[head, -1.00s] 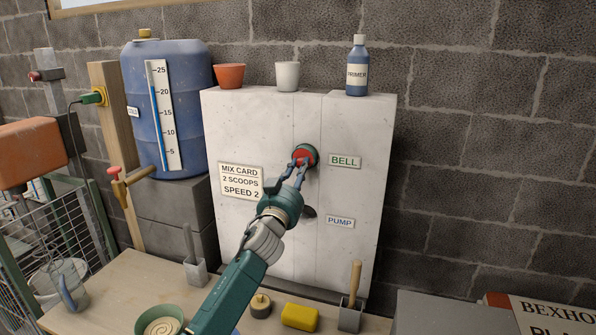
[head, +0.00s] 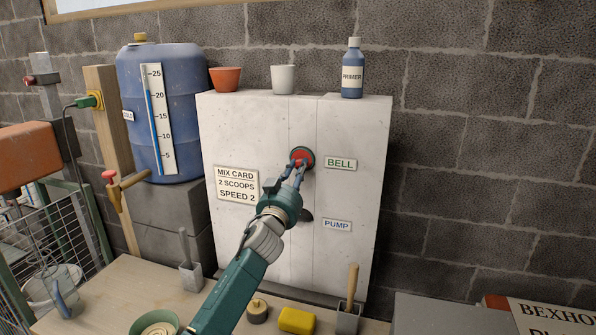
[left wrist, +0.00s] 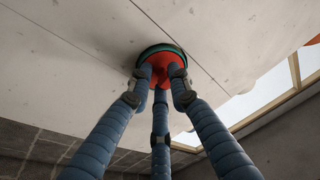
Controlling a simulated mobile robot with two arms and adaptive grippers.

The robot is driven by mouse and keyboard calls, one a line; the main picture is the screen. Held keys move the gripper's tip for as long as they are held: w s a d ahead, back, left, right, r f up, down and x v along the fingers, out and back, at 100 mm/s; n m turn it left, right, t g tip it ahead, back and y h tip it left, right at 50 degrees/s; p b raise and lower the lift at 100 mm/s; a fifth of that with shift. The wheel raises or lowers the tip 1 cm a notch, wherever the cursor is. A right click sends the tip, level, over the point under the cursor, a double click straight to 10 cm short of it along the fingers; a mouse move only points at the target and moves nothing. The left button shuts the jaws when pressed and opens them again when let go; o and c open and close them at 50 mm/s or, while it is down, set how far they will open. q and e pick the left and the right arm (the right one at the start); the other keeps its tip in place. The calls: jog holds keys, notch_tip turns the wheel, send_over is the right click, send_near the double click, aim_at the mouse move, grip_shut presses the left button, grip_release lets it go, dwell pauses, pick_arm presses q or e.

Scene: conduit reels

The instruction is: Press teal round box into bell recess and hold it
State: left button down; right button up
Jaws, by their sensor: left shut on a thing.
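The teal round box (head: 309,154) has a dark teal rim and a red face. It sits at the white panel (head: 345,235) just left of the BELL label (head: 340,163). It also shows in the left wrist view (left wrist: 167,48), its rim against the panel. The bell recess itself is hidden behind it, and I cannot tell how deep the box sits. My left gripper (head: 298,168) has its fingertips on the box's red face. In the left wrist view its blue fingers (left wrist: 161,76) close together on the red part. My right gripper is not in view.
A dark round opening (head: 306,215) sits beside the PUMP label (head: 337,225). An orange pot (head: 225,80), a white cup (head: 284,80) and a primer bottle (head: 352,70) stand on the panel's top.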

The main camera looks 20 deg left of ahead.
pick_arm(q)
jog(key=shift+w+b, duration=0.3)
jog(key=shift+w, duration=0.3)
dwell(3.8)
jog(key=c, duration=1.5)
grip_release()
jog(key=shift+c, duration=0.2)
